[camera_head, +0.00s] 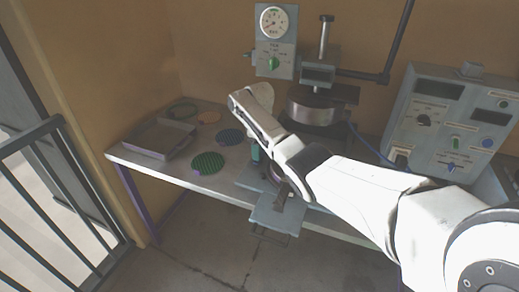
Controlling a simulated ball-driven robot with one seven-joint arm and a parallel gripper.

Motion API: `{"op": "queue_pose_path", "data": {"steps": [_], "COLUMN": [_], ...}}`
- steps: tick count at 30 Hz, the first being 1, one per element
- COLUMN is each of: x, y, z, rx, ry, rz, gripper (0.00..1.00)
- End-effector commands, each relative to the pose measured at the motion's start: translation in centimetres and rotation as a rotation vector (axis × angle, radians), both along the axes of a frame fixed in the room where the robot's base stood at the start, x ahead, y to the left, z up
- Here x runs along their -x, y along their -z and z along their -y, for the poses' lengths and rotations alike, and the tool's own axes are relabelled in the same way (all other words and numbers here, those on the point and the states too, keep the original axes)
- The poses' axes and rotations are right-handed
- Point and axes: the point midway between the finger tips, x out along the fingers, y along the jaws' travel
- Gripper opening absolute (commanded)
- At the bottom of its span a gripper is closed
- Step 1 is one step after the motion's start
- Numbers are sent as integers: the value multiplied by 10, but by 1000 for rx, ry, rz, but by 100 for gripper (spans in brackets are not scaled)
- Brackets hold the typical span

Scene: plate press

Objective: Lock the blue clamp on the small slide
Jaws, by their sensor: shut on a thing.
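The small slide (277,218) is a grey plate that juts out past the front edge of the table, below the press. My arm comes in from the lower right and bends down over the slide. My gripper (283,188) is low at the slide's rear part, shut, apparently on the blue clamp. The clamp is hidden behind my gripper and wrist, so its position and whether it is locked cannot be told. A small teal part (256,152) shows just left of my wrist.
The press (315,105) stands behind, with a gauge panel (275,40) at its left. A control box (450,120) stands at right. A grey tray (160,138), a green disc (208,162) and a blue disc (230,137) lie on the table's left. A railing is at far left.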

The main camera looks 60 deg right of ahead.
Motion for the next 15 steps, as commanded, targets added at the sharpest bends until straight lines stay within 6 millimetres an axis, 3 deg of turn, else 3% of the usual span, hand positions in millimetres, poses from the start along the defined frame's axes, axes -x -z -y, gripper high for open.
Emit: {"op": "queue_pose_path", "data": {"steps": [15], "x": [-1], "y": [-2], "z": [-1], "rx": [-1], "ry": [352], "rz": [1], "gripper": [21]}}
